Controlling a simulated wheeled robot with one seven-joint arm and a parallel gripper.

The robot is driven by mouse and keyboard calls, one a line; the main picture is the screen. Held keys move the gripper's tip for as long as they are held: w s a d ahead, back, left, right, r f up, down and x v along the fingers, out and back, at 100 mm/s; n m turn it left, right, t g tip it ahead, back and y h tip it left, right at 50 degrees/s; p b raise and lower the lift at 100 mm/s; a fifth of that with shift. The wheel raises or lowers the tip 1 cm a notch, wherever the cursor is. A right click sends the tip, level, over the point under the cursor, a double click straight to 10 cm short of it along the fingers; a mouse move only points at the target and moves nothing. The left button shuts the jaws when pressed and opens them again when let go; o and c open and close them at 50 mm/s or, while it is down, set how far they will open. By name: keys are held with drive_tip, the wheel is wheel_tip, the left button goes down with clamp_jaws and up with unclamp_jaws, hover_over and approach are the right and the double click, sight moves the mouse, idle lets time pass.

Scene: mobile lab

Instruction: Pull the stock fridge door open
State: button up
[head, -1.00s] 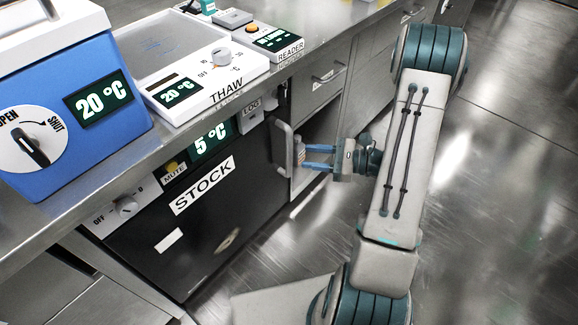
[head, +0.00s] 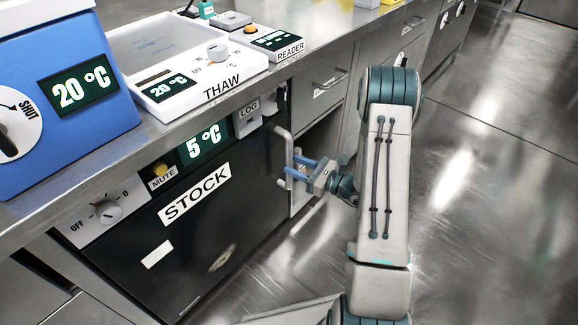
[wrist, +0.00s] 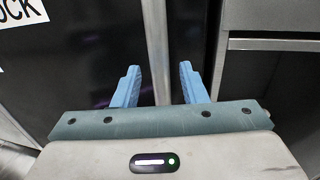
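The stock fridge has a black door (head: 200,235) with a STOCK label, below a panel reading 5 °C. The door looks shut. Its pale vertical handle (head: 281,155) stands out near the door's right edge. My gripper (head: 292,168) is at the handle, reaching in from the right. In the wrist view, the two blue fingers of my gripper (wrist: 158,85) are apart, one on each side of a pale vertical bar (wrist: 156,45) that looks like the handle. A gap shows between the bar and each finger. Whether the fingertips reach past the bar is unclear.
A steel counter (head: 150,140) runs above the fridge, carrying a blue box (head: 95,130), the THAW unit (head: 215,75) and the READER (head: 280,42). Drawers (head: 325,85) and an open recess lie right of the fridge. Open floor (head: 470,220) spreads to the right.

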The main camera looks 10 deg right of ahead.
drive_tip(key=shift+x, duration=1.5)
drive_tip(key=shift+c, duration=0.3)
clamp_jaws()
